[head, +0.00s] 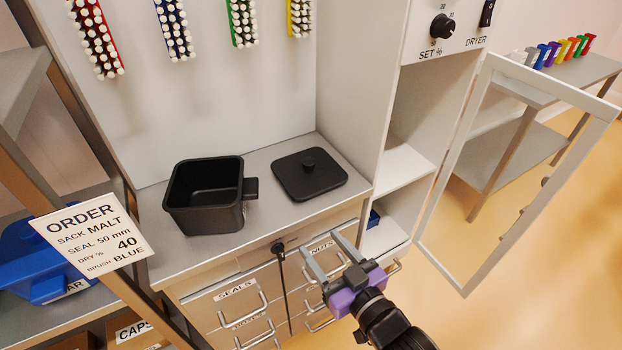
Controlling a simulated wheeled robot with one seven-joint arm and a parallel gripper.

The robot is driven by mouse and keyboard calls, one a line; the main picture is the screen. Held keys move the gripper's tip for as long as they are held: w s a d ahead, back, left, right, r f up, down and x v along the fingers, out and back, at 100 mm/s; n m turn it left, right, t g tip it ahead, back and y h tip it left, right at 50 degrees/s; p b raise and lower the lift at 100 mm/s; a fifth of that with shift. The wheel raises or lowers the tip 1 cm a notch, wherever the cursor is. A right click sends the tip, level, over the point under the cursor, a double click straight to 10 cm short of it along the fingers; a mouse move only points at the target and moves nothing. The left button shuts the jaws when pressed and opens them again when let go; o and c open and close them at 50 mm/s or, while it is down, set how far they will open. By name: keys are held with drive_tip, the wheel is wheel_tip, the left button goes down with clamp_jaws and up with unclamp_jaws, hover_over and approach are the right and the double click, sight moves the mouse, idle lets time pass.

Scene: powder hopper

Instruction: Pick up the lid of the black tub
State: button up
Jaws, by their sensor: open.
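The black tub (203,205) stands open and upright on the grey counter, its inside looking empty. A short handle juts from its right side. My gripper (322,264), purple with grey fingers, is open and empty. In the picture it is below the lid, in front of the drawer fronts, not touching the lid.
The counter (262,222) is bare between tub and front edge. A tall cabinet panel (352,90) rises right of the lid. The dryer's framed door (520,165) stands open at right. An order card (92,235) is at left. Brushes (242,22) hang above the counter.

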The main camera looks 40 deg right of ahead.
sight(311, 165)
drive_tip(key=w+d+r+m+h+b, duration=0.1)
drive_tip(key=w+d, duration=0.3)
drive_tip(key=w+d+m+h, duration=0.1)
drive_tip(key=w+d, duration=0.2)
drive_tip(key=w, duration=0.1)
drive_tip(key=w+d+r+h+b, duration=0.1)
drive_tip(key=w+d, duration=0.3)
drive_tip(key=shift+w+d+r+m+h+b, duration=0.15)
drive_tip(key=shift+d+r+m+h+b, duration=0.15)
drive_tip(key=shift+d+r+m+h, duration=0.1)
drive_tip(key=x, duration=0.2)
drive_tip(key=shift+w+d, duration=0.1)
drive_tip(key=shift+w, duration=0.15)
drive_tip(key=x, duration=0.1)
drive_tip(key=p+x, duration=0.1)
drive_tip(key=x, duration=0.3)
drive_tip(key=shift+w+f, duration=0.1)
drive_tip(key=shift+f, duration=0.15)
clamp_jaws()
